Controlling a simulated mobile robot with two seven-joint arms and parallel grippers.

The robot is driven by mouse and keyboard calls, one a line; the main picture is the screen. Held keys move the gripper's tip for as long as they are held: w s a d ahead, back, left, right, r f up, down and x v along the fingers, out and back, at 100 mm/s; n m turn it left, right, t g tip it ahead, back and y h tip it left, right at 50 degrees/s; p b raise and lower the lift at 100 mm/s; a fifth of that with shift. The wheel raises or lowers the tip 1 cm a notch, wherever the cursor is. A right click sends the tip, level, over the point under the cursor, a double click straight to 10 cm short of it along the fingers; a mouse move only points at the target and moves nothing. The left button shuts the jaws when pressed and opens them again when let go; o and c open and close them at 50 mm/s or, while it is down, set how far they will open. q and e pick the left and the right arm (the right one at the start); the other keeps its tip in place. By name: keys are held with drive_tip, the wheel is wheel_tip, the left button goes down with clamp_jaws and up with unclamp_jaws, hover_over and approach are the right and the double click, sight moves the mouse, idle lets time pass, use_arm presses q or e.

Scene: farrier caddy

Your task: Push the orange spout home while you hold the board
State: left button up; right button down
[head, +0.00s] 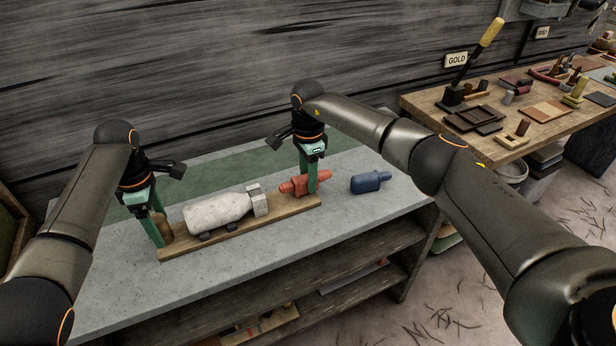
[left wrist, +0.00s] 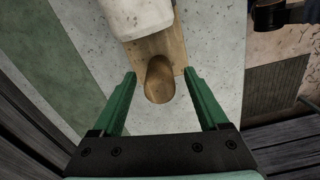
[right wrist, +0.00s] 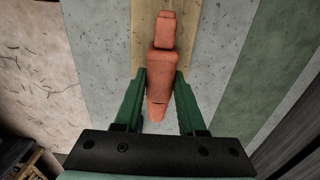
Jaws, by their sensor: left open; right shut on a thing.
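The wooden board (head: 240,230) lies on the grey bench with a white bottle (head: 215,212) on its side along it. The bottle has a grey blocky collar (head: 258,199) at its right end. My right gripper (head: 310,190) is shut on the orange spout (head: 292,187), over the board's right end. The spout (right wrist: 164,62) lies lengthwise between the fingers (right wrist: 161,100); I cannot tell whether it touches the collar. My left gripper (head: 160,238) is open at the board's left end. Its fingers (left wrist: 160,98) stand either side of a brown wooden peg (left wrist: 159,80), apart from it.
A blue spout-like piece (head: 370,182) lies on the bench right of the board. Dark blocks (head: 218,236) sit under the bottle. The bench front (head: 130,305) is clear.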

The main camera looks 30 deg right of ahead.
use_arm(q)
drive_tip(key=shift+f, duration=1.25)
clamp_jaws()
